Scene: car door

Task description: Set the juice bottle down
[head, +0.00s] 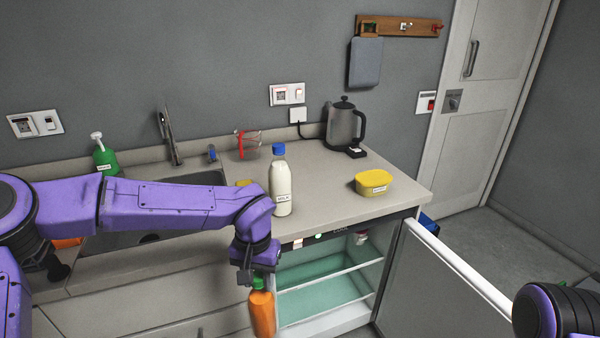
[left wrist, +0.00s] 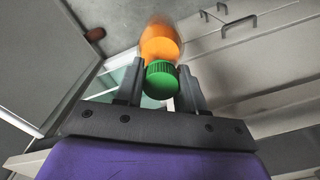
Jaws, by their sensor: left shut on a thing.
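The orange juice bottle (head: 262,312) with a green cap hangs below my left gripper (head: 258,279), in front of the open fridge. In the left wrist view the green cap (left wrist: 161,79) sits between the two fingers of my left gripper (left wrist: 160,85), which is shut on the bottle's top. The orange body (left wrist: 160,42) shows beyond the cap. The bottle looks upright and is in the air, though its base is cut off in the head view. My right gripper is not in view; only part of my right arm shows at the lower right.
The fridge (head: 330,282) is open, with glass shelves and its door (head: 440,285) swung out right. On the counter (head: 330,200) stand a milk bottle (head: 281,185), a yellow tub (head: 373,182), a kettle (head: 343,125) and a red-handled jug (head: 248,144). The counter's front right is clear.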

